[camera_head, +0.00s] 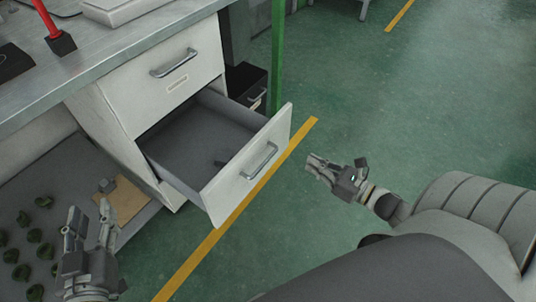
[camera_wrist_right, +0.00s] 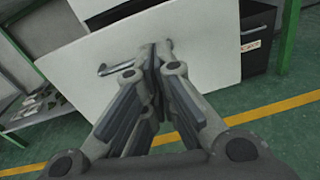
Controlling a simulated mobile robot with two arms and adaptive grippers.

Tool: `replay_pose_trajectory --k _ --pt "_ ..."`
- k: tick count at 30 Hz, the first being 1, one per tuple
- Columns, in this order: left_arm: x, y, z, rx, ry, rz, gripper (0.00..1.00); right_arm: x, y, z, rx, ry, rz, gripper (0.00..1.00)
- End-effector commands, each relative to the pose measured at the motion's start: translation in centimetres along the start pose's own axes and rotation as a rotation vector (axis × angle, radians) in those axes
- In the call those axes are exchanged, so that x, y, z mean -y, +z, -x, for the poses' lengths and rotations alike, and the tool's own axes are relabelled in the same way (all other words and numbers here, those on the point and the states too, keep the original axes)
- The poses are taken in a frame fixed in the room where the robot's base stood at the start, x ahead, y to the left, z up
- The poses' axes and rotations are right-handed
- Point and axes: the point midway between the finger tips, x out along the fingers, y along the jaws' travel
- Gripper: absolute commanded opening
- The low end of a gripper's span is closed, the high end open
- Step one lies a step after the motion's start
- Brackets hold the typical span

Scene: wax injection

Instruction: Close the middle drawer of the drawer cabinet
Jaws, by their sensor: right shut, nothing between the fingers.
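The white drawer cabinet (camera_head: 110,105) stands under the workbench.
The upper drawer (camera_head: 178,75) is shut. A lower shelf (camera_head: 60,200) at left holds several dark green pieces. A green post (camera_head: 277,60) and a black cabinet (camera_head: 246,82) stand behind the open drawer. The green floor to the right is clear.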

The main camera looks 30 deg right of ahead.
Motion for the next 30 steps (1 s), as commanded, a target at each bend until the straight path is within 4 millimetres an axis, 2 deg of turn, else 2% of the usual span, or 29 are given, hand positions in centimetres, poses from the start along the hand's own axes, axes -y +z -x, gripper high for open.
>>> replay_pose_trajectory --k 4,10,20,30 --pt "-0.1 -1.7 0.8 -0.052 0.001 0.001 0.4 -0.8 0.7 -0.3 0.031 0.05 0.117 0.0" --pt "-0.2 -3.2 0.9 -0.115 0.004 0.001 0.4 -1.0 1.2 -1.7 0.038 0.058 0.139 0.0" --pt "-0.8 -7.6 1.6 -0.368 0.018 0.008 0.4 -1.2 1.2 -7.0 0.038 0.056 0.134 0.0" --pt "-1.4 -12.0 3.9 -0.641 0.033 0.018 0.4 -1.5 1.4 -11.8 0.036 0.055 0.135 0.0"
